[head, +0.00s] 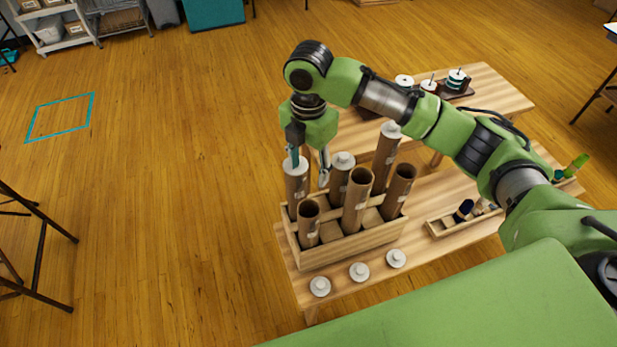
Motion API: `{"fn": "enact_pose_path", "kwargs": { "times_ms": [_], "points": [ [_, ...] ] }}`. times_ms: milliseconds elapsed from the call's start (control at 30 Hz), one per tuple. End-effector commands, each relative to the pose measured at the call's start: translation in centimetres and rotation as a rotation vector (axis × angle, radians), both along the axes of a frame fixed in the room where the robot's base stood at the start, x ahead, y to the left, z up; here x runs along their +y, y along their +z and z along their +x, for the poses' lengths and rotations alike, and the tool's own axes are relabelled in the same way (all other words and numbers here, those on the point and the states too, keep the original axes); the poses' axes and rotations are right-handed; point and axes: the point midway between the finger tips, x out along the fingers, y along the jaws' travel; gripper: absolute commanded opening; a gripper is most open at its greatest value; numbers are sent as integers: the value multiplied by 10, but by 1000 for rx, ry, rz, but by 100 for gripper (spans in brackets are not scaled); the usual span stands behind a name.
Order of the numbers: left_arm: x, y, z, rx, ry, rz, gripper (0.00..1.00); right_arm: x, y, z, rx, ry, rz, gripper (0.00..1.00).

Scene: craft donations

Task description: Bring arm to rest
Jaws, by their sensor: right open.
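My right arm comes in from the right and arches over a wooden table. Its right gripper (309,167) points down and is open. One finger is by the white cap of a capped cardboard tube (297,187) at the left of a wooden rack (345,249); I cannot tell whether they touch. Other tubes stand upright in the rack. A capped tube (340,182) and a tall capped tube (386,158) are behind. Open tubes (309,224), (357,199) and (399,192) show dark mouths. My left gripper is not in view.
White caps (320,287), (359,271) and (396,258) lie along the table's front edge. A small tray (441,229) with dark items is to the right. Spools (457,78) stand on a table behind. A teal floor outline (60,117) is at left, with open floor around it.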

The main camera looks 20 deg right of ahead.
Motion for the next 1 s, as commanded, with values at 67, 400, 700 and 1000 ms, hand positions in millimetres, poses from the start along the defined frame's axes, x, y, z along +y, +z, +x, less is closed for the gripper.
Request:
{"fn": "enact_pose_path", "kwargs": {
  "times_ms": [67, 400, 700, 1000],
  "points": [
    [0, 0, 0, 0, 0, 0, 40, 0, 5, 0, 1, 0, 1, 48],
    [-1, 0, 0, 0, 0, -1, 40, 0, 8, 0, 1, 0, 0, 48],
    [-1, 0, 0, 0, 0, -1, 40, 0, 8, 0, 1, 0, 0, 48],
    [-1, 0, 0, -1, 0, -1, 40, 36, -29, -28, -11, -92, 78, 48]
  ]
}}
